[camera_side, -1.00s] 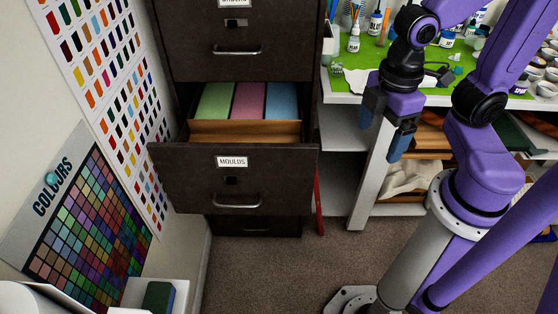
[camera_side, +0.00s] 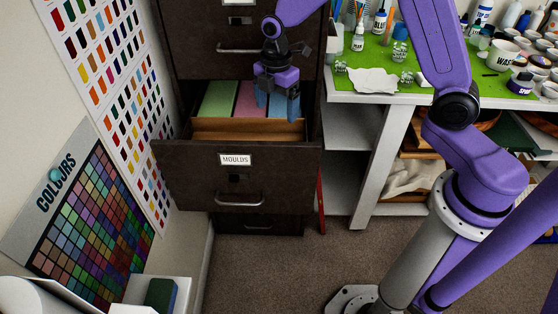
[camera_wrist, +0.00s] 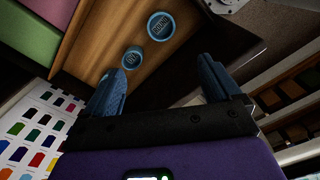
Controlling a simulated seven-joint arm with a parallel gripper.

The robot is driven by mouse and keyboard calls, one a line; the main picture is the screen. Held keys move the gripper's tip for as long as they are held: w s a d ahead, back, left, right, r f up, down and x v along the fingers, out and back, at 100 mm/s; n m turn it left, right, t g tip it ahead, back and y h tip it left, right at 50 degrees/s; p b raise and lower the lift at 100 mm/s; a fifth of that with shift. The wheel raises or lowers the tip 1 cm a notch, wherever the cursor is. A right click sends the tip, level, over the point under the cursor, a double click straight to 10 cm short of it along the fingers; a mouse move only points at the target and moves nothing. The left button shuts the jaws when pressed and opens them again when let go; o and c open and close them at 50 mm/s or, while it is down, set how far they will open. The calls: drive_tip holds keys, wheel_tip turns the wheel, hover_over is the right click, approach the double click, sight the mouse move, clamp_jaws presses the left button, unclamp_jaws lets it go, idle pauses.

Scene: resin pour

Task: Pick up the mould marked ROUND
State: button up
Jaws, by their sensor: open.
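The drawer labelled MOULDS (camera_side: 193,173) is pulled out. In the wrist view, two round blue pieces lie on its brown wooden floor (camera_wrist: 95,45). The larger blue disc (camera_wrist: 161,25) has pale lettering on top, too small and turned to read surely. The smaller blue disc (camera_wrist: 132,58) also carries a pale mark I cannot read. Neither disc shows in the side view, where the drawer front hides the floor. My gripper (camera_side: 278,104) is over the drawer's right part, pointing down. Its blue fingers are apart and empty in the wrist view (camera_wrist: 163,72), with the discs beyond them.
Green (camera_side: 217,100), pink (camera_side: 248,97) and blue folders stand at the back of the drawer. The upper drawer (camera_side: 210,45) is shut just behind my gripper. A white bench (camera_side: 350,97) with bottles and cups stands to the right. Colour charts (camera_side: 95,90) cover the left wall.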

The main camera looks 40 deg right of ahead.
wheel_tip(320, 180, down, 12)
drive_tip(key=shift+w+d+f, duration=0.1)
drive_tip(key=shift+f, duration=0.05)
drive_tip(key=f, duration=0.3)
drive_tip(key=shift+s+d+f, duration=0.2)
drive_tip(key=shift+s+f, duration=0.1)
drive_tip(key=shift+f, duration=0.85)
drive_tip(key=c, duration=1.1)
